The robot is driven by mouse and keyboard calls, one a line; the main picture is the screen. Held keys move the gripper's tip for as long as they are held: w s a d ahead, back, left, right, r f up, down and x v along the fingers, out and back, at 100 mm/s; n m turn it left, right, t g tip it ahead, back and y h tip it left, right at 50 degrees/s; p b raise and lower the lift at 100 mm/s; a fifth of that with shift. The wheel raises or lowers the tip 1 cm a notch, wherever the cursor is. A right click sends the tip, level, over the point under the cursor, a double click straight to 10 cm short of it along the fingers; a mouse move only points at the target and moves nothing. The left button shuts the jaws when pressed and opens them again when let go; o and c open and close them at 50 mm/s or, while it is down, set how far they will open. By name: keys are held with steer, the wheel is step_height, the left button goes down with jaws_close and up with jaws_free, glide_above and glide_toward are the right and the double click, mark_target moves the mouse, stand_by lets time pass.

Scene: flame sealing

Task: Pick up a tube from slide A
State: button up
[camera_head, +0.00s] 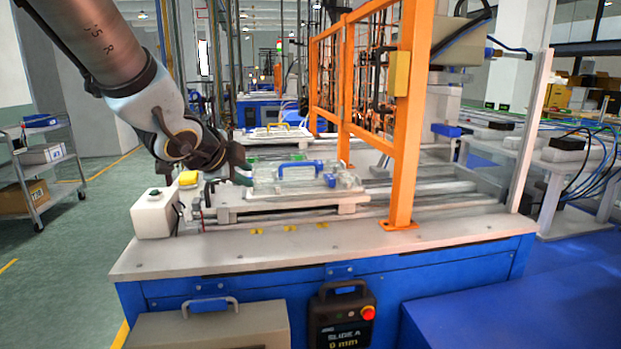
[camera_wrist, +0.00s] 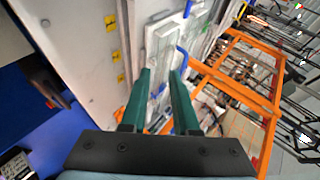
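Slide A (camera_head: 233,214) is a pale plate on rails on the near workbench. Clear, glassy pieces (camera_head: 345,181), which look like the tubes, lie on it around a blue handle (camera_head: 298,165); single tubes are hard to make out. My gripper (camera_head: 243,174) reaches in from the upper left, at the left end of the slide beside these pieces. In the wrist view, its two green fingers (camera_wrist: 162,75) stand apart with no tube visible between them. Pale slide parts with clear pieces (camera_wrist: 165,50) lie beyond the fingertips. Contact cannot be told.
An orange frame (camera_head: 405,120) rises right of the slide. A "SLIDE A 0 mm" unit (camera_head: 341,322) with a red button is on the blue front. The bench's front strip is clear.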

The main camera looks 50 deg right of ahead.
steer(key=p, duration=0.2)
glide_toward(273, 186)
steer(key=shift+x, duration=1.3)
steer(key=shift+m, duration=0.3)
steer(key=shift+p+x, duration=0.95)
steer(key=shift+x, duration=1.15)
steer(key=shift+w+d+f, duration=0.25)
steer(key=shift+d+f, duration=0.05)
steer(key=shift+d, duration=0.05)
jaws_close()
